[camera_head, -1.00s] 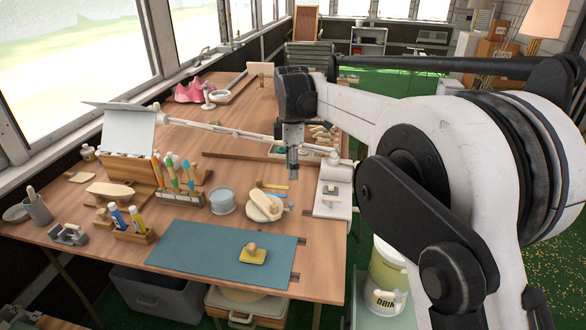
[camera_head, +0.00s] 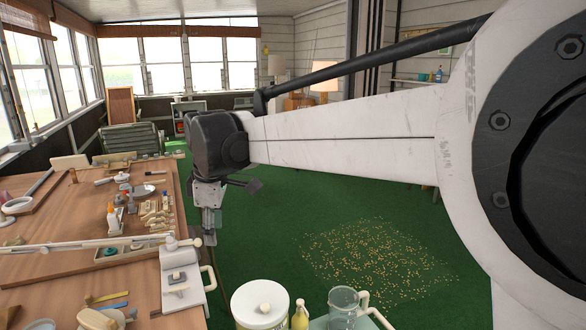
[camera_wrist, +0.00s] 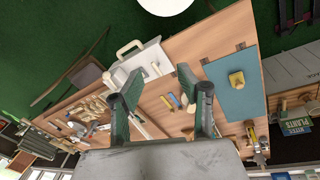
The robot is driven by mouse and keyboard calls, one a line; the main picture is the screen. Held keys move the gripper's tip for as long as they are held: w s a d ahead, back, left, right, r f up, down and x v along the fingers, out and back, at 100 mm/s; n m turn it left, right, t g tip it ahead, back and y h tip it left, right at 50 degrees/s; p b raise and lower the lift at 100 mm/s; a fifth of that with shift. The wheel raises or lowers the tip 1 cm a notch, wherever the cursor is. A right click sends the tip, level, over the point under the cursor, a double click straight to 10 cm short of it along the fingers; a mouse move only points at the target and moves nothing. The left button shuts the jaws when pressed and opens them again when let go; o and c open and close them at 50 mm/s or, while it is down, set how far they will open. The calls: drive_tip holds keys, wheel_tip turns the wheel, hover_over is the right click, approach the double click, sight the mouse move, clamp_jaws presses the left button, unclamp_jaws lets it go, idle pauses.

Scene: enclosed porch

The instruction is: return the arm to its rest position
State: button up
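My arm (camera_head: 340,135) reaches across the head view from the right, with its elbow link close to the camera. My gripper (camera_head: 209,232) hangs downward at its end, beside the right edge of the wooden table (camera_head: 55,215) and over the green floor. In the wrist view my gripper (camera_wrist: 164,92) has its two dark fingers spread apart, with nothing between them. Its fingertips are partly cut off from the head view by distance and small size. The table lies below it in the wrist view.
A white lidded bucket (camera_head: 262,308), a yellow bottle (camera_head: 300,316) and a glass jug (camera_head: 343,306) stand at the front.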

drive_tip(key=s+d+r+m+t, duration=0.1)
drive_tip(key=s+d+m, duration=0.3)
drive_tip(key=d, duration=0.7)
drive_tip(key=s+d+r+m+t, duration=0.1)
drive_tip(key=s+d+m, duration=0.3)
drive_tip(key=d, duration=0.7)
drive_tip(key=s+d+f+m+t, duration=0.1)
drive_tip(key=s+d+f+m, duration=0.3)
drive_tip(key=s+d, duration=0.4)
drive_tip(key=s+d+f+m+t+h, duration=0.1)
drive_tip(key=s+d+f+m+t, duration=0.1)
drive_tip(key=s+d+f+m, duration=0.2)
drive_tip(key=s+d+m, duration=0.2)
drive_tip(key=s+d, duration=0.1)
drive_tip(key=d, duration=0.1)
drive_tip(key=shift+s+f, duration=0.25)
drive_tip(key=shift+s, duration=0.15)
